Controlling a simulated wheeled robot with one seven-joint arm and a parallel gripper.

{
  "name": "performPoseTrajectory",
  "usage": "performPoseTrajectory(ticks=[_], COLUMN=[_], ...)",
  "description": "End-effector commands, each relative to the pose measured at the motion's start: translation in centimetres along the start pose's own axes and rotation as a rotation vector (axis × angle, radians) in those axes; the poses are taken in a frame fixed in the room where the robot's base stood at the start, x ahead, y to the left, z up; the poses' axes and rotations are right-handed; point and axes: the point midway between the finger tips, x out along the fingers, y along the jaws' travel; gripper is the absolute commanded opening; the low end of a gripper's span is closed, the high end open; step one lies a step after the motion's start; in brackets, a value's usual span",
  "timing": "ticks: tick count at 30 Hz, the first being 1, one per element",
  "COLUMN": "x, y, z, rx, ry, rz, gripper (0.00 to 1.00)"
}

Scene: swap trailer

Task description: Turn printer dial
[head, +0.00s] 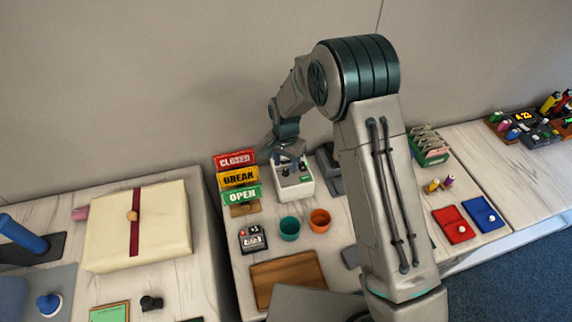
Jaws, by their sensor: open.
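The printer is likely the small white box (295,188) with dark knobs on its top. It stands at the back of the middle table, right of a stack of signs. My gripper (289,160) is over the back of this box, pointing down, with its jaws open and nothing seen between them. Its fingertips are small here, and I cannot tell whether they touch a knob. My gripper and wrist partly cover the box's top, so the dial itself is not clear.
Signs reading CLOSED, BREAK and OPEN (239,178) stand left of the box. A teal cup (289,228) and an orange cup (320,220) stand in front. A counter (252,238) and a wooden board (287,278) lie nearer. A dark device (329,171) is close on the right.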

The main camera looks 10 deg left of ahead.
Motion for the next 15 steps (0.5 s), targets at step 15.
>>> performPoseTrajectory(ticks=[15], x=[2.6], y=[0.0], z=[0.0], rx=[0.001], ry=[0.000], rz=[0.000], gripper=[0.43])
